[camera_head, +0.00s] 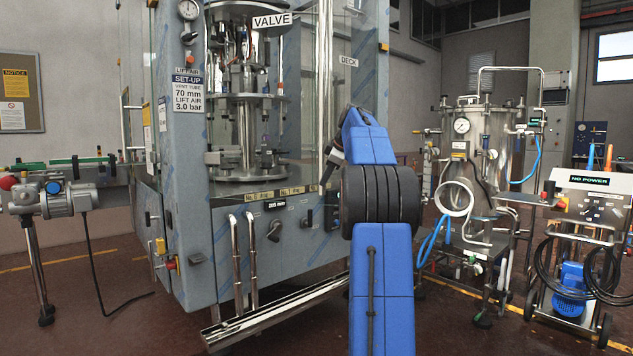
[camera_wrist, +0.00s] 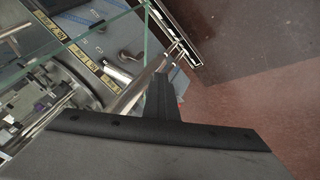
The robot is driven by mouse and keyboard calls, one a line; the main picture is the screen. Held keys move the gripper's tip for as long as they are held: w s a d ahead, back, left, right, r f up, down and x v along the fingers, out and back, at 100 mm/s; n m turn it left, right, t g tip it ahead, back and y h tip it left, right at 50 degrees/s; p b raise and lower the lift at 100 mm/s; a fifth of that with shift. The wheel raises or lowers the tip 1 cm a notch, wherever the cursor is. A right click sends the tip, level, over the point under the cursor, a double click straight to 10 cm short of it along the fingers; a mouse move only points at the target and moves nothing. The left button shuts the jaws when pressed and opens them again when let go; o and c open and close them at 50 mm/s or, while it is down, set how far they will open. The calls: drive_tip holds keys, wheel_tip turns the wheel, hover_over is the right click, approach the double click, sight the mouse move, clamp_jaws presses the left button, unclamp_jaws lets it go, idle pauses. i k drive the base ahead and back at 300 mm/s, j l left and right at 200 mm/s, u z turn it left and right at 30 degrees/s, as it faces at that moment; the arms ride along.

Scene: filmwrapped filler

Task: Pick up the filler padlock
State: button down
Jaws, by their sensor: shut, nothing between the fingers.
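I cannot make out a padlock for certain in either view. Small yellow and red fittings (camera_head: 160,246) sit on the filler's lower left side, too small to identify. A dark rotary handle (camera_head: 275,231) is on its front panel. My gripper (camera_wrist: 162,82) shows in the wrist view as dark fingers, shut and empty, over the filler's front edge.
A steel tank unit (camera_head: 490,140) and a "NO POWER" cart (camera_head: 590,182) stand to the right. A motor on a stand (camera_head: 70,200) is at the left. The reddish floor (camera_head: 120,325) is open in front.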

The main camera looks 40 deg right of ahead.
sight(160, 243)
drive_tip(key=i+l, duration=0.25)
drive_tip(key=l, duration=0.15)
drive_tip(key=i+l, duration=0.55)
drive_tip(key=l, duration=0.3)
drive_tip(key=i+l, duration=0.3)
drive_tip(key=i, duration=0.2)
